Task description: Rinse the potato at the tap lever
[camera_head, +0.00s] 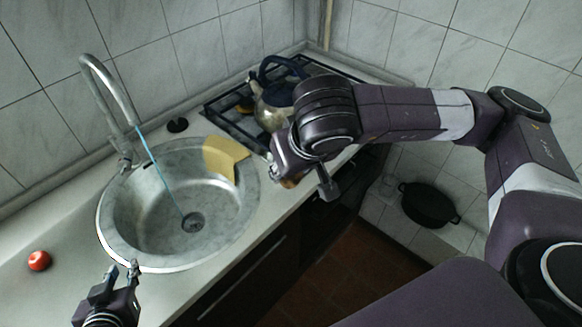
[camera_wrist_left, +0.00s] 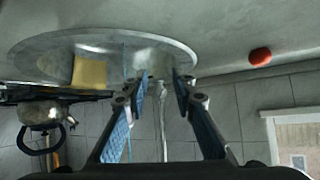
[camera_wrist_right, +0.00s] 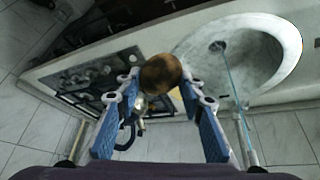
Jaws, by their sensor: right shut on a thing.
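The brown potato (camera_wrist_right: 160,73) is between the fingertips of my right gripper (camera_wrist_right: 160,85) in the right wrist view. In the head view my right gripper (camera_head: 283,170) hangs at the sink's right edge, with a bit of the potato (camera_head: 291,182) showing beneath it. The metal tap (camera_head: 108,80) arches over the round sink (camera_head: 117,247), and a thin blue water stream (camera_head: 158,170) runs to the drain. The tap lever (camera_head: 126,155) is at the tap's base. My left gripper (camera_head: 122,274) is open and empty at the sink's front left rim.
A yellow cloth-like piece (camera_head: 224,158) lies over the sink's back right rim. A red tomato (camera_head: 39,260) sits on the counter at left. A kettle (camera_head: 272,105) stands on the stove behind my right gripper. A black pan (camera_head: 429,203) is on the floor. The sink bowl is clear.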

